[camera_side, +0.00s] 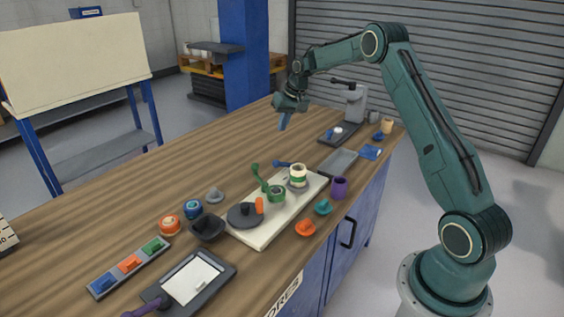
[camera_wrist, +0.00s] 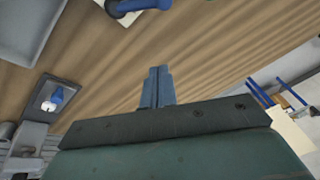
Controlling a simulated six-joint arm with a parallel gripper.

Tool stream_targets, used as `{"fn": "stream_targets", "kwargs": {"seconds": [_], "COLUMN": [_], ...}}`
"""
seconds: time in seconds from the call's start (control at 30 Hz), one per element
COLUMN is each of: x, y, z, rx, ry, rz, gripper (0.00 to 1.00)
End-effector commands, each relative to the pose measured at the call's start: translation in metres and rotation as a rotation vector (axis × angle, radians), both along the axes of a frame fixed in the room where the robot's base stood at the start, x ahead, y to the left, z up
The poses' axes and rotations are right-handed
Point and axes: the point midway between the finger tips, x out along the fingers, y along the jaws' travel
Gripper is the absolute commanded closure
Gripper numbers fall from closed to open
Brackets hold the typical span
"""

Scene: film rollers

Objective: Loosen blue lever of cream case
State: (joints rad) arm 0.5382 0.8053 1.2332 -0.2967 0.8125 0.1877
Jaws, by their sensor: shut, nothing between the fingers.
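The cream case (camera_side: 262,233) is a flat slab on the wooden bench, in the middle of the side view. It carries a dark disc, an orange piece, a green spool and a cream-and-green roll. A blue lever (camera_side: 284,163) sticks out at its far end, beside a green lever (camera_side: 258,175). In the wrist view a blue lever-like part (camera_wrist: 140,6) is cut off by the top edge. My gripper (camera_side: 283,122) is above the bench, beyond the case and apart from it. Its blue fingers are together and empty, also in the wrist view (camera_wrist: 157,88).
A grey press (camera_side: 355,103) stands on a dark base at the far right. A grey tray (camera_side: 338,162), a purple cup (camera_side: 339,187) and loose knobs lie around the case. A dark framed panel (camera_side: 216,262) lies in front.

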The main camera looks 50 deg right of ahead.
Motion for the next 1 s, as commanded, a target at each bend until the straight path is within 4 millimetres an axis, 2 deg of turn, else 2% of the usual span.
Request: {"fn": "stream_targets", "kwargs": {"seconds": [0.03,0.2,0.43,0.77,1.0], "x": [0.002,0.001,-0.005,-0.006,-0.004], "y": [0.007,0.020,0.030,0.030,0.028], "z": [0.003,0.011,0.019,0.020,0.009], "rx": [-0.021,-0.091,-0.153,-0.167,-0.166], "ry": [0.014,0.057,0.085,0.091,0.091], "rz": [-0.033,-0.163,-0.277,-0.303,-0.301], "gripper": [1.00,1.00,1.00,1.00,1.00]}}
